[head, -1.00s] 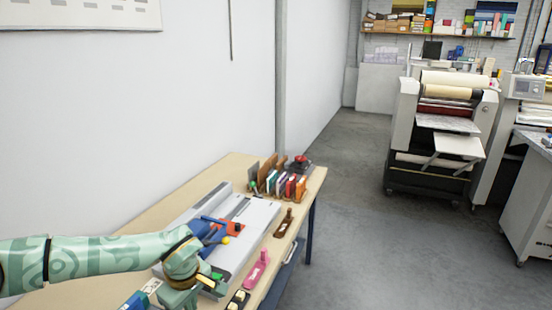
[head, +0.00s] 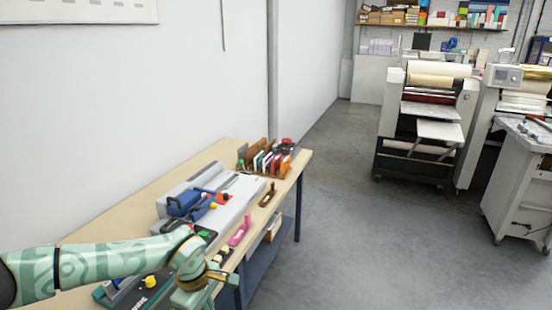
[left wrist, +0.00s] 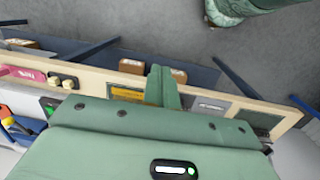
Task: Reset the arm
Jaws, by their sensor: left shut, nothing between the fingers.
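My left arm (head: 90,265), pale green with a darker pattern, comes in from the left in the head view and reaches over the near part of the workbench (head: 110,225). Its wrist bends down near the bench's front edge. In the left wrist view my left gripper (left wrist: 163,84) has its two green fingers together with nothing between them. It is above the bench's front edge, apart from the things on it. In the head view the fingertips are hard to make out at the bottom. My right gripper is in neither view.
The bench bears a grey and blue machine (head: 205,205), a pink tool (head: 240,231), a brown-handled tool (head: 267,195) and a rack of colored items (head: 265,160). A lower shelf (head: 262,265) lies beneath. Open floor (head: 350,235) is to the right, with a large roller machine (head: 425,125) beyond.

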